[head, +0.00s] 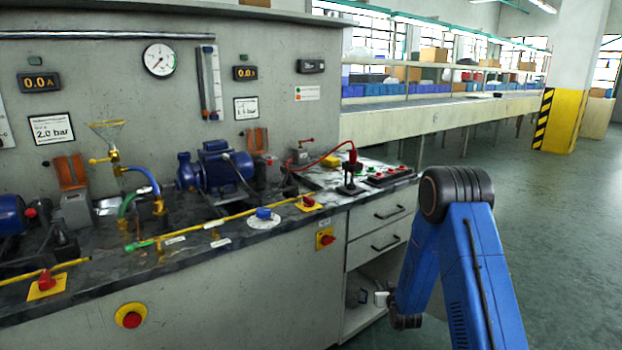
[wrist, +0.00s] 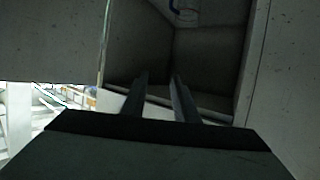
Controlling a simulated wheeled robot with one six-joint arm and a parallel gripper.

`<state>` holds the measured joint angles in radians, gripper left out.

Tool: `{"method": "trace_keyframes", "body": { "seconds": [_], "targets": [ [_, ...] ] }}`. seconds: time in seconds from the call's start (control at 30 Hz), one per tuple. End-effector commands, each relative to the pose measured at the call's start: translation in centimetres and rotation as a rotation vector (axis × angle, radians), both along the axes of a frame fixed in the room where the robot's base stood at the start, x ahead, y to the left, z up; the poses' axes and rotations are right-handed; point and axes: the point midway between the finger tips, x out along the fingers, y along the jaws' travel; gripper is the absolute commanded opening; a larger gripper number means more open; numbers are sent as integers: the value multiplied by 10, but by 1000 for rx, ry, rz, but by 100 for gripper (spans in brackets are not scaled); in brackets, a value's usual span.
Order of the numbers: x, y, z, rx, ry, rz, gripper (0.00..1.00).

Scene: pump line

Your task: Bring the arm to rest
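My arm (head: 477,270), blue with a dark elbow joint, is bent at the right of the head view. Its forearm points down in front of the bench's open compartment (head: 362,284), below the drawers. My gripper (wrist: 159,85) shows in the wrist view with its two dark fingers apart and nothing seen between them. The fingers point towards a dark, box-like recess (wrist: 205,65) with grey walls. I cannot make out the fingers in the head view.
The test bench (head: 240,290) with pumps, hoses and a red emergency button (head: 131,316) fills the left. The drawers (head: 385,228) are shut. A small object (wrist: 186,14) is partly visible inside the recess. The floor (head: 560,230) to the right is clear.

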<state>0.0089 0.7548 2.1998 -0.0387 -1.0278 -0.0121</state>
Motion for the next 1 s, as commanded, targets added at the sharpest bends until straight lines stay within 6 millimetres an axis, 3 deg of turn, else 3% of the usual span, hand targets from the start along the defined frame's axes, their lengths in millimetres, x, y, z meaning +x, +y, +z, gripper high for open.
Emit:
{"method": "trace_keyframes", "body": {
  "seconds": [0.03, 0.47, 0.77, 1.0],
  "targets": [
    [-2, 0, 18, -1, 9, -1, 27],
    [-45, -1, 123, -8, 153, -9, 27],
    [-97, -2, 187, -9, 253, -16, 27],
    [-151, -3, 232, -9, 333, -22, 27]
  ]
}}
